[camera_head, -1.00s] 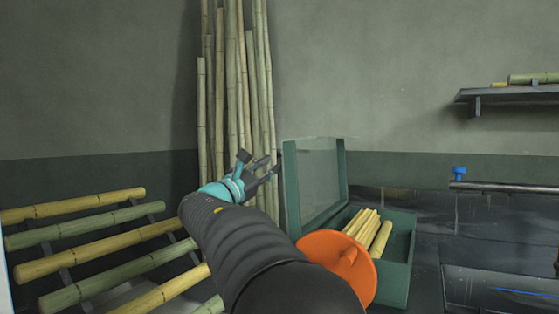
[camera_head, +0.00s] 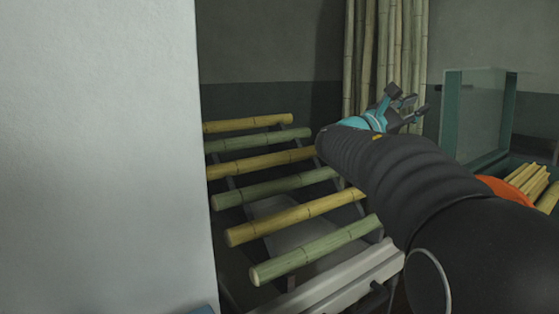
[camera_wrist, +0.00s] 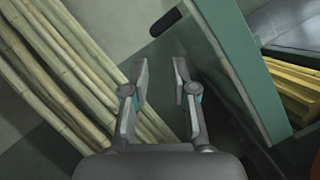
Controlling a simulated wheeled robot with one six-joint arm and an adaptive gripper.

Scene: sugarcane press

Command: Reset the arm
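My gripper (camera_head: 402,107) is at the end of my outstretched black arm, right of centre in the head view, in front of the tall upright canes (camera_head: 383,50). In the wrist view my gripper (camera_wrist: 160,82) has its two fingers apart with nothing between them. Behind the fingers are the leaning canes (camera_wrist: 60,75) on the left and the edge of a green box (camera_wrist: 232,60) on the right. In the head view my arm hides part of the cane rack and the box.
A rack with several yellow and green cane pieces (camera_head: 290,213) stands left of my arm. A white wall or panel (camera_head: 100,150) fills the left side. The green box with a raised clear lid (camera_head: 478,115) holds yellow cane pieces (camera_head: 530,180) at right, beside an orange part (camera_head: 505,189).

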